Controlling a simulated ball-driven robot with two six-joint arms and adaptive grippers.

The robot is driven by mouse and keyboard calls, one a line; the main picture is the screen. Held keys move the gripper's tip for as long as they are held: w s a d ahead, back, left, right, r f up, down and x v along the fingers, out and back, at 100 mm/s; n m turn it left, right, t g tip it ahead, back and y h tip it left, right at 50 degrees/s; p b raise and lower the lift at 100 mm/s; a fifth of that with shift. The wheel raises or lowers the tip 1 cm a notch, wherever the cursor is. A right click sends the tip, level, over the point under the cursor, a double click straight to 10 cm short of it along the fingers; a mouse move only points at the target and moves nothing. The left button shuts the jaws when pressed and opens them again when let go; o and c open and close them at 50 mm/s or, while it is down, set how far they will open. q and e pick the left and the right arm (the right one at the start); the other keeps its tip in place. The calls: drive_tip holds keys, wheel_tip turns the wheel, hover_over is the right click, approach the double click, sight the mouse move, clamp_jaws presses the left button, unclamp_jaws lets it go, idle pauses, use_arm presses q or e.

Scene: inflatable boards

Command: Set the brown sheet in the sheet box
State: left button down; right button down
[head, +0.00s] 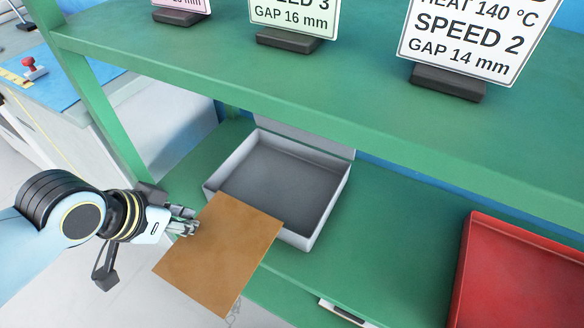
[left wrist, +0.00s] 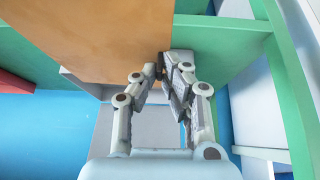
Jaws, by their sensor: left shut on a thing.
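The brown sheet (head: 220,255) is flat and square, tilted in the head view, with its upper corner overlapping the near left part of the grey sheet box in the picture. My left gripper (head: 186,221) is shut on the sheet's left edge. In the left wrist view the fingers (left wrist: 164,78) meet at the sheet's edge, and the sheet (left wrist: 100,35) fills the upper middle. The grey sheet box (head: 290,190) is open and looks empty, standing on the green lower shelf. The sheet hides its near left corner. My right gripper is not seen.
A green upper shelf (head: 300,85) with several sign cards (head: 465,40) crosses above the box. A red tray (head: 520,270) stands at the right on the lower shelf. Bare green shelf (head: 390,240) lies between box and tray. A green post (head: 100,110) rises at the left.

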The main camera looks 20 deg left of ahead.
use_arm(q)
drive_tip(key=shift+w+r, duration=0.2)
drive_tip(key=w+d, duration=0.1)
drive_tip(key=w, duration=0.5)
drive_tip(key=w+f, duration=0.1)
drive_tip(key=w, duration=0.6)
drive_tip(key=w+d+b, duration=0.1)
drive_tip(key=w, duration=0.5)
drive_tip(key=shift+w+d+f, duration=0.2)
drive_tip(key=shift+d+f, duration=0.15)
drive_tip(key=shift+f, duration=0.65)
wheel_tip(320, 180, down, 4)
drive_tip(key=shift+r+b, duration=0.25)
drive_tip(key=shift+b, duration=0.15)
drive_tip(key=shift+w+f, duration=0.15)
drive_tip(key=shift+f, duration=0.1)
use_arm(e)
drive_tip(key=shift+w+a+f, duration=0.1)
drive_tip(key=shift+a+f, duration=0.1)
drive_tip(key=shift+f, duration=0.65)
